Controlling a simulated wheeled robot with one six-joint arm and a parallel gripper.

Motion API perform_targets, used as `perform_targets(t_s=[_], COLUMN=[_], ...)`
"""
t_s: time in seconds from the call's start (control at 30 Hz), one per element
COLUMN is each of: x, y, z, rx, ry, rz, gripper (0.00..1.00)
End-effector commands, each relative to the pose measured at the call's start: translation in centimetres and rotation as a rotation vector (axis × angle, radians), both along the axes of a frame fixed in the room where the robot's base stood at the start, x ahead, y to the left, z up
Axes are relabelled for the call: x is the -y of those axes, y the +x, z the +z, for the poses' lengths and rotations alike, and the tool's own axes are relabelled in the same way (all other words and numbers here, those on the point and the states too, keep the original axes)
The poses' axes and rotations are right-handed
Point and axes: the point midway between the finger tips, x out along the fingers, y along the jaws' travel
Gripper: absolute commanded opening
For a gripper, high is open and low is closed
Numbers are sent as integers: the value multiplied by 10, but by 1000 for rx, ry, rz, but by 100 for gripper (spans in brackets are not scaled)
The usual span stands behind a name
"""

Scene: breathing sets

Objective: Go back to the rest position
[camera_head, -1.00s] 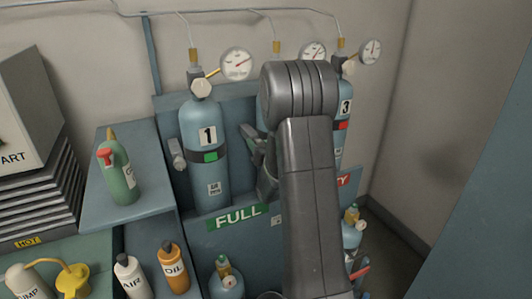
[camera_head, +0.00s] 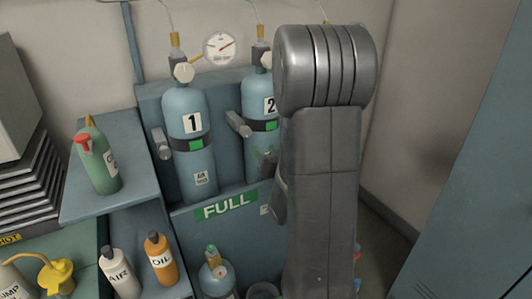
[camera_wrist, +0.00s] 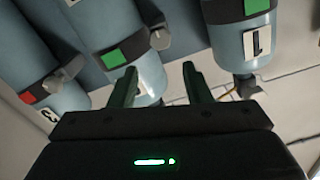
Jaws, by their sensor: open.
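My gripper (camera_wrist: 161,85) is open and empty, with two dark green fingers spread apart in the wrist view. In the head view my grey arm stands in front of it and hides most of it. Cylinder 1 (camera_head: 188,100) and cylinder 2 (camera_head: 255,96) stand upright in the blue rack, each with a green tag. In the wrist view, cylinder 2 (camera_wrist: 108,30) lies beyond the fingers, partly behind the left one. Cylinder 1 (camera_wrist: 228,45) is to their right. A cylinder with a red tag (camera_wrist: 22,50) is at the left; my arm hides it in the head view.
A green spray bottle (camera_head: 100,165) stands on the left shelf (camera_head: 130,190). White (camera_head: 118,272) and orange (camera_head: 161,258) bottles stand below. A gauge (camera_head: 219,48) hangs above the rack.

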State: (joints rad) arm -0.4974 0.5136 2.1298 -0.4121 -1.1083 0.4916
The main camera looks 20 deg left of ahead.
Motion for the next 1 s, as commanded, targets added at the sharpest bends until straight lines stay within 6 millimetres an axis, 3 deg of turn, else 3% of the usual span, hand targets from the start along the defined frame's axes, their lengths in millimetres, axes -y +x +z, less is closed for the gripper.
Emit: perform_targets(t_s=[0.57, 1.0], x=[-4, -63], y=[4, 53], z=[0, 2], rx=[0, 0], ry=[0, 0], rz=[1, 2], gripper=[44, 44])
